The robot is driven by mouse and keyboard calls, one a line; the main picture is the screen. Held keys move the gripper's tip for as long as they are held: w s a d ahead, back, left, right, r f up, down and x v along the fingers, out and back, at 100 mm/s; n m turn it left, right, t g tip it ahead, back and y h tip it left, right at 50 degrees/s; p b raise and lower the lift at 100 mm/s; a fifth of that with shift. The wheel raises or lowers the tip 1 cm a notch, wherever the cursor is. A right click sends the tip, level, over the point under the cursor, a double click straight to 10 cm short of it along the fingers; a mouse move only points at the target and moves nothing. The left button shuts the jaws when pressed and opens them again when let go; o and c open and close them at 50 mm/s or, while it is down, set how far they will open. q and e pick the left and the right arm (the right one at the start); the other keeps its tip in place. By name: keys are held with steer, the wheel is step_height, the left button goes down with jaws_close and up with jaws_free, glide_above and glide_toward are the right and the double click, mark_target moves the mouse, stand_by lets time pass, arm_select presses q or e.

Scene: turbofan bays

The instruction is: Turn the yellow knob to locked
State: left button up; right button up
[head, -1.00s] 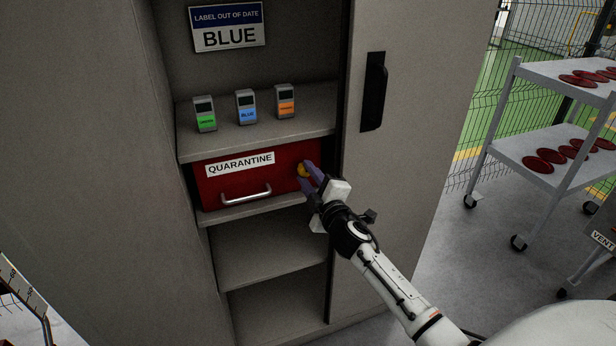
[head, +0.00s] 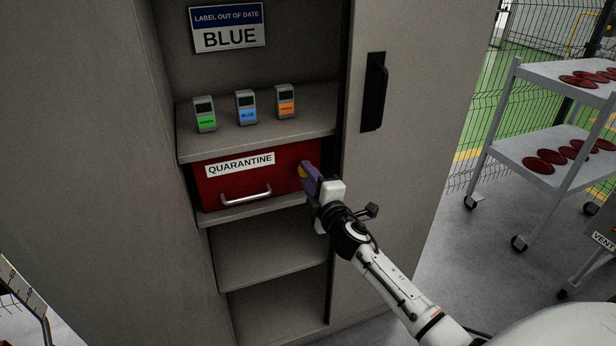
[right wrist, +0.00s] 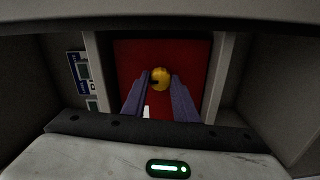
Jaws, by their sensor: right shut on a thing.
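The yellow knob (head: 302,171) sits on the right side of the red drawer front labelled QUARANTINE (head: 226,187). It also shows in the right wrist view (right wrist: 161,78), between the fingertips, with a dark mark on its left part. My right gripper (head: 306,172) is at the knob, its purple fingers shut on it, one on each side; it also shows in the right wrist view (right wrist: 160,84). The fingers hide part of the knob in the head view. I cannot read the knob's position. My left gripper is not in view.
Three small devices, green (head: 205,114), blue (head: 246,107) and orange (head: 285,101), stand on the shelf above the drawer. A cabinet door with a black handle (head: 374,92) is close on the right. Empty shelves (head: 270,245) lie below. A trolley (head: 545,165) stands at right.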

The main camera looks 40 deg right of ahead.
steer(key=o, duration=1.1)
steer(key=shift+c, duration=0.2)
steer(key=v, duration=1)
steer(key=shift+s, duration=0.2)
steer(key=shift+a, duration=0.15)
